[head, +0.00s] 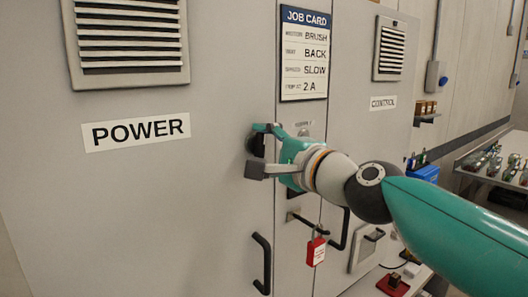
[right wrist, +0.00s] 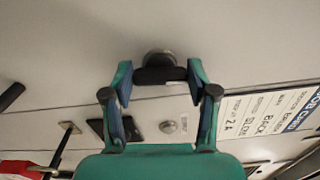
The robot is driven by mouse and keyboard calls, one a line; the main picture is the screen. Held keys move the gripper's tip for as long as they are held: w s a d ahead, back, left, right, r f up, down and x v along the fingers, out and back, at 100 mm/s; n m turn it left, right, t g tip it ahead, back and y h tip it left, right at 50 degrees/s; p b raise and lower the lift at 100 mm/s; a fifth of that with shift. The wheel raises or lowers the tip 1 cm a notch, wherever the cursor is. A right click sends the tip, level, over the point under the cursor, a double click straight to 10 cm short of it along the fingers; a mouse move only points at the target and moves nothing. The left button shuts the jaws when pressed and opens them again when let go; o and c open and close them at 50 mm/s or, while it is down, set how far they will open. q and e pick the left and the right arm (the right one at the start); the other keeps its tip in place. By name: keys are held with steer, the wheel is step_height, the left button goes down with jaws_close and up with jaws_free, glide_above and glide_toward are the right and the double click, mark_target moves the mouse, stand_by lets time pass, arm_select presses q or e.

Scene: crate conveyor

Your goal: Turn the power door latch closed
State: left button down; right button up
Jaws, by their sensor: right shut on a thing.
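The power door (head: 200,210) is a grey cabinet door with a POWER label (head: 136,131). Its latch (head: 254,146) is a dark handle near the door's right edge, partly hidden by my right gripper (head: 259,150). In the right wrist view the latch (right wrist: 160,75) is a short dark bar on a round metal base. The fingers of my right gripper (right wrist: 160,84) stand on either side of the bar and are shut on it. In that view the bar lies nearly level across the picture. My left gripper is not in view.
The control door (head: 385,125) is to the right, with a job card (head: 305,52) between. Below the gripper are a dark door handle (head: 262,264) and a red padlock (head: 316,251). A bench with bottles (head: 492,165) stands at the far right.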

steer(key=shift+a+f+n, duration=0.1)
steer(key=shift+f+n, duration=0.15)
steer(key=shift+n, duration=0.35)
steer(key=o, duration=1.2)
steer(key=shift+c, duration=0.2)
steer(key=shift+r, duration=0.15)
steer(key=shift+s+d, duration=0.4)
steer(key=shift+s, duration=0.05)
steer(key=v, duration=1)
steer(key=shift+s+d, duration=0.2)
steer(key=shift+s, duration=0.15)
